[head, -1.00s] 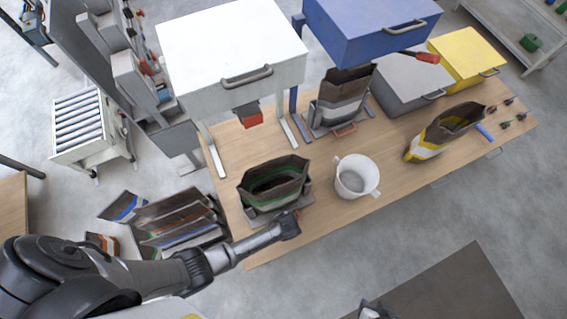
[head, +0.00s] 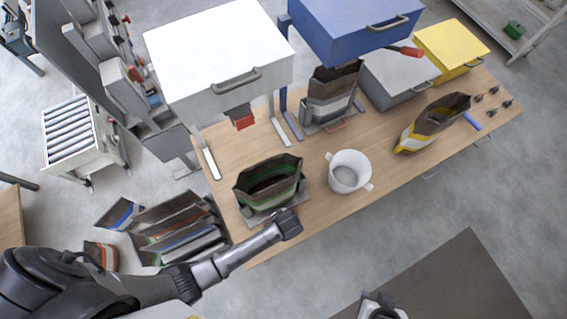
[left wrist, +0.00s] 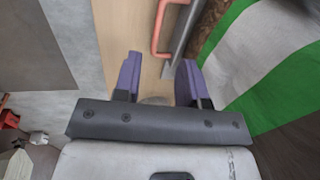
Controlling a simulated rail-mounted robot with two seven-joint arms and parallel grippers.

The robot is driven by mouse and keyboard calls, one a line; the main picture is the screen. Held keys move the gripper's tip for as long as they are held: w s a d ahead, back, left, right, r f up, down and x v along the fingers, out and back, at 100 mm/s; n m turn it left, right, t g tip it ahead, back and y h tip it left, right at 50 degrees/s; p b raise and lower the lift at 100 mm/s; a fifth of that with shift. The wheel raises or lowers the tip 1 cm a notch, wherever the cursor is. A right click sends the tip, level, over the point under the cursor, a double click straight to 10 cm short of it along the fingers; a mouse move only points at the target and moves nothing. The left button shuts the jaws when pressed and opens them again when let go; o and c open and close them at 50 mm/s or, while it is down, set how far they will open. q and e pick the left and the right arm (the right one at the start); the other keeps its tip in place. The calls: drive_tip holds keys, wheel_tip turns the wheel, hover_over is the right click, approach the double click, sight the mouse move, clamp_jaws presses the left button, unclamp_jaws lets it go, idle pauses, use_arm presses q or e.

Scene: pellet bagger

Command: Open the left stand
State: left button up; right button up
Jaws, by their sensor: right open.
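The left stand (head: 256,217) is on the table under the white hopper, holding an open dark bag with green stripes (head: 268,199). My left arm's end (head: 288,224) reaches the stand's front right side in the head view. In the left wrist view my left gripper (left wrist: 157,82) is open, with two purple fingers apart and nothing between them. The stand's salmon-red handle (left wrist: 157,38) and a grey bar (left wrist: 181,48) lie just beyond the fingertips. The bag's green and white side (left wrist: 232,88) is close on the right. My right gripper (head: 380,307) is open at the bottom edge, partly cut off.
A white bucket (head: 346,173) stands right of the left stand. The white hopper (head: 225,88) is above and behind it. A second stand (head: 325,122) with a bag is under the blue hopper (head: 350,30). A yellow-striped bag (head: 420,133) lies farther right. Flat bags (head: 180,222) are at left.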

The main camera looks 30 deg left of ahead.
use_arm(q)
drive_tip(key=r, duration=0.3)
drive_tip(key=shift+s+d+r, duration=0.2)
drive_tip(key=shift+d+r, duration=0.05)
drive_tip(key=shift+r, duration=0.05)
drive_tip(key=shift+s, duration=0.1)
idle(0.4)
drive_tip(key=w+a+r+n+t+h+p, duration=0.1)
drive_tip(key=w+a+r+n+t, duration=0.1)
drive_tip(key=r, duration=0.7)
drive_tip(key=w+a+r+n+t+h, duration=0.1)
drive_tip(key=w+a+r+h, duration=0.1)
drive_tip(key=r, duration=0.6)
drive_tip(key=s+a+r+n+t+p, duration=0.1)
drive_tip(key=s+a+r+n+p, duration=0.15)
drive_tip(key=s+a+r, duration=0.45)
drive_tip(key=s+a+f+g+y+p, duration=0.1)
drive_tip(key=s+a, duration=0.1)
drive_tip(key=s, duration=0.4)
drive_tip(key=shift+a+f+m+g, duration=0.2)
drive_tip(key=shift+f+m+g, duration=0.05)
drive_tip(key=shift+m+g, duration=0.1)
